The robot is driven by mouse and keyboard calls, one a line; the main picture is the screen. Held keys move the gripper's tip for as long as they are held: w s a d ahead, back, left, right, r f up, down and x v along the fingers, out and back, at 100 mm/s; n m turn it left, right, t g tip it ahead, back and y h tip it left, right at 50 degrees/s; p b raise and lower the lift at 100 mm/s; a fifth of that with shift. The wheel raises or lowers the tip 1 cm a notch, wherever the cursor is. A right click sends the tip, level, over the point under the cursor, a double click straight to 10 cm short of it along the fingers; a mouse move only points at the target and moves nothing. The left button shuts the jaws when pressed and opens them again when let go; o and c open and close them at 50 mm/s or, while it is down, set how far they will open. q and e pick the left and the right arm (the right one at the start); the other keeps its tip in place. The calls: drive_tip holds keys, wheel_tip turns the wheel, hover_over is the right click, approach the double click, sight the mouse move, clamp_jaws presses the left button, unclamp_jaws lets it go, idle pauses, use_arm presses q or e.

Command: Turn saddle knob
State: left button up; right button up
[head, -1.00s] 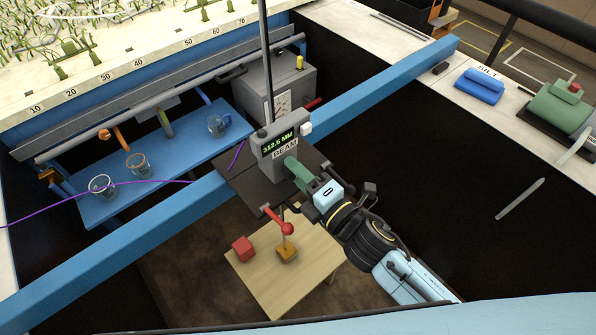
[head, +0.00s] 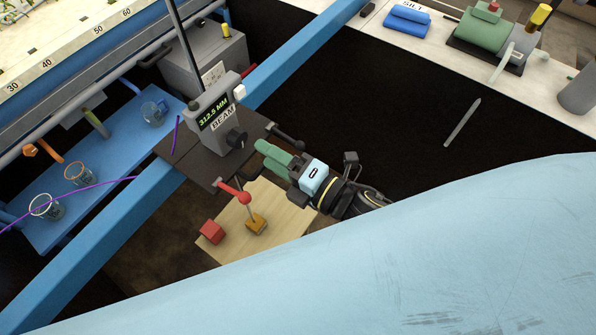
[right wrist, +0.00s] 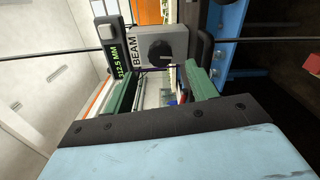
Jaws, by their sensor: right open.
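The saddle knob (head: 235,137) is a round black knob on the face of a grey box (head: 217,118) marked BEAM, whose green display reads 312.5 MM. The box stands on a dark plate across the blue beam (head: 285,72). My right gripper (head: 266,152) has green fingers, is open and empty, and sits apart from the knob, to its right. In the right wrist view, the knob (right wrist: 160,51) shows beyond the gap between the open fingers (right wrist: 160,88), with a pale pointer mark on its face. My left gripper is not in view.
A red-ended lever (head: 235,193) and a black handle (head: 287,138) stick out from the plate near my right gripper. Glass beakers stand on the blue shelf (head: 107,180) at left.

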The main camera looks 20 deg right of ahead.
sight(242, 142)
drive_tip(key=b+v, duration=0.1)
drive_tip(key=v, duration=0.5)
drive_tip(key=shift+d, duration=0.1)
idle(1.9)
drive_tip(key=w+a+m, duration=0.2)
drive_tip(key=w+m, duration=0.1)
drive_tip(key=m, duration=0.1)
drive_tip(key=w+a+m, duration=0.3)
drive_tip(key=w+m, duration=0.1)
drive_tip(key=w+a+m, duration=0.2)
drive_tip(key=w+m, duration=0.1)
drive_tip(key=m, duration=0.1)
drive_tip(key=shift+w+a, duration=0.25)
drive_tip(key=shift+w, duration=0.05)
